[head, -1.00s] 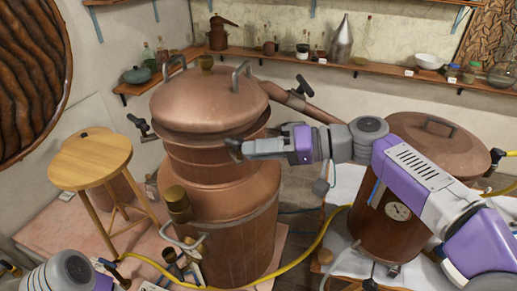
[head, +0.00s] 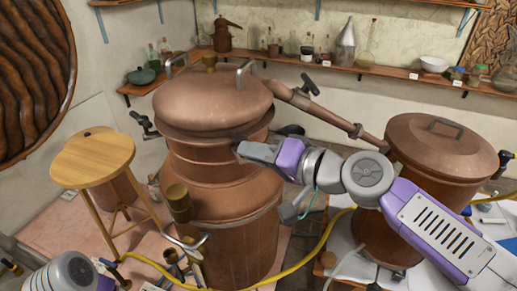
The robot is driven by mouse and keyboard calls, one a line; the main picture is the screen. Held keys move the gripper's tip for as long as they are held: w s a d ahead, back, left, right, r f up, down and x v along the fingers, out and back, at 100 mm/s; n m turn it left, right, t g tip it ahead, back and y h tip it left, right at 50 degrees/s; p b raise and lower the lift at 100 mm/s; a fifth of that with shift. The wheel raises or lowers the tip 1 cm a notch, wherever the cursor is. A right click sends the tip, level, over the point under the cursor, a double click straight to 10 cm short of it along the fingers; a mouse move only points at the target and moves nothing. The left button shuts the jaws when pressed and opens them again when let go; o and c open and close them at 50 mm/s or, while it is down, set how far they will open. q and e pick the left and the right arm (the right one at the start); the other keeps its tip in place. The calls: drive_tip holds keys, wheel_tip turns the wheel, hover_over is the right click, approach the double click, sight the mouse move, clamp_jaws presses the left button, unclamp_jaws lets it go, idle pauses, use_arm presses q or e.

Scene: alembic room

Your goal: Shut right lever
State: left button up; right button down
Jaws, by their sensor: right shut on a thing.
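The big copper still (head: 235,222) stands left of centre with its domed lid (head: 212,100) on. A dark piece (head: 291,130), which seems to be part of the right lever, shows at the right side of its neck. A matching left lever (head: 145,124) sticks out on the left side. My right gripper (head: 240,149) reaches in from the right and is shut at the neck's front right, below the lid rim. It seems to hold the right lever; its fingers hide the grasp. My left arm shows at the lower left; its gripper is not clearly visible.
A wooden stool (head: 92,160) stands left of the still. A smaller copper vessel (head: 440,150) stands right, joined by a slanting copper pipe (head: 325,116). A yellow hose (head: 318,246) runs along the floor. Shelves with glassware line the back wall.

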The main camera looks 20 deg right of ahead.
drive_tip(key=shift+s+a+m+t+h+p, duration=0.1)
drive_tip(key=shift+a+m+t+h+p, duration=0.1)
drive_tip(key=shift+m+t+h+p, duration=0.3)
drive_tip(key=shift+s+a+m+t+h+p, duration=0.1)
drive_tip(key=shift+a+m+t+h+p, duration=0.15)
drive_tip(key=shift+m+h+p, duration=0.4)
drive_tip(key=shift+w+d, duration=0.1)
drive_tip(key=c, duration=1.1)
unclamp_jaws()
drive_tip(key=v, duration=0.7)
drive_tip(key=shift+s+b, duration=0.35)
